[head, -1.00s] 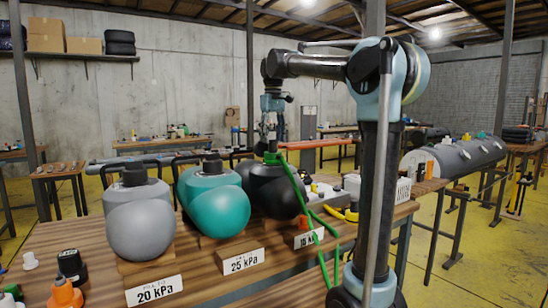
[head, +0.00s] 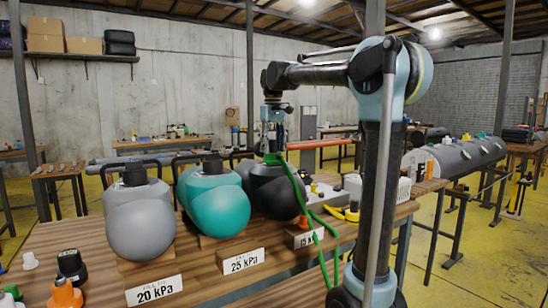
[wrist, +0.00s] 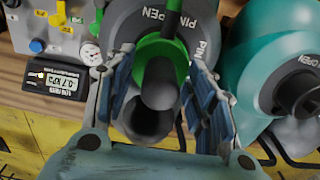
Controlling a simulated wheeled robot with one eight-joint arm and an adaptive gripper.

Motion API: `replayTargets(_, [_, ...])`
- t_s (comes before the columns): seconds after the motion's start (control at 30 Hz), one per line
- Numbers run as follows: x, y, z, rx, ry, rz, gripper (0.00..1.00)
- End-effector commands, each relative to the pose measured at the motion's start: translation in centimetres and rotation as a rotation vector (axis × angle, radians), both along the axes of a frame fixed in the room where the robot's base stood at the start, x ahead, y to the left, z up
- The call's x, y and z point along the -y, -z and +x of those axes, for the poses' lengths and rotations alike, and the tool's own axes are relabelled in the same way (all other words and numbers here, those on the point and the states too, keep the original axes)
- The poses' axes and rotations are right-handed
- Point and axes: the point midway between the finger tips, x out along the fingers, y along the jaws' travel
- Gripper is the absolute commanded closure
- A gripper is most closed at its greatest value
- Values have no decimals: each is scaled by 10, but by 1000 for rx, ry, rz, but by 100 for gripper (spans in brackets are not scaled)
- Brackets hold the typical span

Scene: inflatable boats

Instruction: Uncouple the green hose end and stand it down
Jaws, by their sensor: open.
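The green hose end (head: 270,158) sits on top of the black boat body (head: 275,190), with its green hose (head: 297,192) running down to the right. In the wrist view, the hose end (wrist: 150,48) shows as a green collar around a grey cylinder, in a dark fitting (wrist: 118,22) marked "PIN OPEN". My gripper (head: 272,148) is directly above the hose end. In the wrist view, my gripper's (wrist: 158,75) blue-padded fingers are apart on either side of the grey cylinder, with visible gaps. Whether the pin is open cannot be told.
A teal body (head: 215,205) labelled 25 kPa and a grey body (head: 140,225) labelled 20 kPa stand to the left. In the wrist view, a digital gauge (wrist: 55,82) and a panel with a dial (wrist: 90,54) lie left. Loose caps and fittings crowd the bench's left corner.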

Motion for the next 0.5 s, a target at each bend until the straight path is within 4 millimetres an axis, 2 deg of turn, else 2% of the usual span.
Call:
replayTargets(0.13, [0, 0, 0, 0, 0, 0, 50])
replayTargets(0.3, [0, 0, 0, 0, 0, 0, 89])
replayTargets(0.37, [0, 0, 0, 0, 0, 0, 100])
replayTargets(0.5, [0, 0, 0, 0, -2, 0, 100])
